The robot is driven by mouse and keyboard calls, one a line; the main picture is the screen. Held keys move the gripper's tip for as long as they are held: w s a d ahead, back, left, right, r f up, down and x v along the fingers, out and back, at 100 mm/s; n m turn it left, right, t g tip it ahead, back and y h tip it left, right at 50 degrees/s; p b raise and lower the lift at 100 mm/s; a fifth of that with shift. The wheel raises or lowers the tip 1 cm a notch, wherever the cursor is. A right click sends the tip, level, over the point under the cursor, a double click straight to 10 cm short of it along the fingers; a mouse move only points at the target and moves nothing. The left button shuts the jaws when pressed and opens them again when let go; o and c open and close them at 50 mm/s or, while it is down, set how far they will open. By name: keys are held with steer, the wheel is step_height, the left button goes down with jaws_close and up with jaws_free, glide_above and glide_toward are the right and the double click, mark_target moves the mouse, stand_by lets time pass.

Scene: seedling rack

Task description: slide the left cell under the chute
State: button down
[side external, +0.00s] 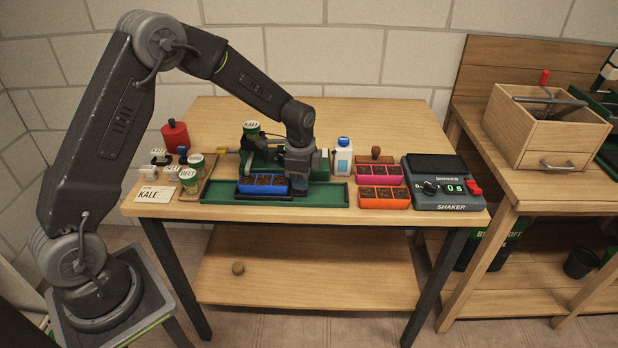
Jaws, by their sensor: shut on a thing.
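A blue cell tray (262,190) with dark soil in its cells sits on a dark carriage on the long green base (328,195). My gripper (299,188) is lowered at the tray's right end and is shut on the tray there; the fingers are small and partly hidden. A green seeder (262,158) stands behind the tray, with a green can labelled KALE (251,128) on top. The chute cannot be made out clearly; my wrist covers part of the seeder. I cannot tell which cell is under the chute.
Left are seed cans (188,180), a KALE card (155,193) and a red container (175,136). Right are a white bottle (342,157), a pink tray (378,174), an orange tray (383,198) and a shaker device (443,184). The green base's right part is clear.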

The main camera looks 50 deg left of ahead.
steer(key=c, duration=1)
jaws_free()
steer(key=shift+r, duration=0.1)
steer(key=r, duration=1.3)
steer(key=shift+s+d+r, duration=0.2)
steer(key=shift+r, duration=0.15)
steer(key=s+d+r+n+t, duration=0.2)
steer(key=s+d+r+n, duration=0.1)
steer(key=s+r, duration=0.35)
steer(key=s+d+n+t, duration=0.1)
steer(key=s+n, duration=0.1)
steer(key=s, duration=0.4)
steer(key=s+d+n+t, duration=0.1)
steer(key=s+n, duration=0.2)
steer(key=s, duration=0.4)
steer(key=s+d+n+t, duration=0.1)
steer(key=s+n, duration=0.1)
steer(key=s, duration=0.5)
steer(key=shift+r+n, duration=0.4)
